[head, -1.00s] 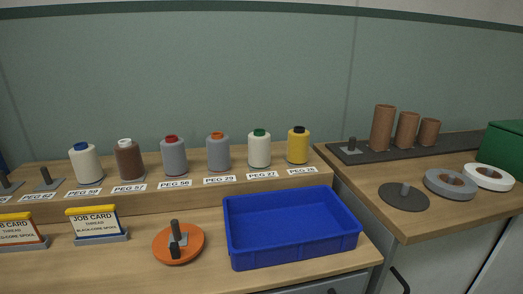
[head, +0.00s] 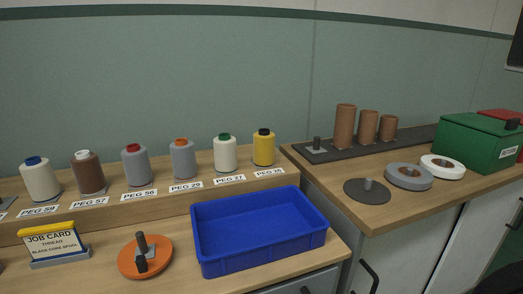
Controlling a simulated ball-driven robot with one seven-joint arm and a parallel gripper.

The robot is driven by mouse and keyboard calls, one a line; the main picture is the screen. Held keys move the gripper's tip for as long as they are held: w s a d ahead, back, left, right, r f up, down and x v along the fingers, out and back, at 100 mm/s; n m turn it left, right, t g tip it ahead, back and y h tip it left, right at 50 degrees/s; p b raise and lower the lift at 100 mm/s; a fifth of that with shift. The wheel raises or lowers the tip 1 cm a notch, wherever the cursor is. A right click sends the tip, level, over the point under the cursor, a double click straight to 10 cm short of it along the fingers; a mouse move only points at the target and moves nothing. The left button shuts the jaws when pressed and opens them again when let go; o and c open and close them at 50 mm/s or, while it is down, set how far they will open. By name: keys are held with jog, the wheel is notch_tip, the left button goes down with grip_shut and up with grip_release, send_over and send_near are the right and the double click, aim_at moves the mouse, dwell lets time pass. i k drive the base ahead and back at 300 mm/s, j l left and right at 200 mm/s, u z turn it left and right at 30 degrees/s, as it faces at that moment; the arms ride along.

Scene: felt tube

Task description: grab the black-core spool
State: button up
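The black-core spool (head: 264,149) is a yellow thread cone with a black top. It stands upright on the raised wooden shelf, at the right end of a row of spools, behind the label PEG 26 or similar, which is too small to read surely. A job card (head: 53,244) at the lower left reads thread, black-core spool. My gripper is not in view.
Spools with green (head: 224,153), orange (head: 182,159), red (head: 136,165), white (head: 88,172) and blue (head: 40,179) tops stand left of it. A blue tray (head: 260,233) and an orange disc with a peg (head: 159,255) lie in front. A side counter holds brown tubes (head: 345,127), rolls and a green box (head: 477,142).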

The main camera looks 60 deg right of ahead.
aim_at(264, 139)
jog(key=k+l, duration=0.3)
jog(key=l, duration=0.15)
jog(key=k+l, duration=0.25)
jog(key=l, duration=0.25)
jog(key=k+l, duration=0.3)
jog(key=l, duration=0.15)
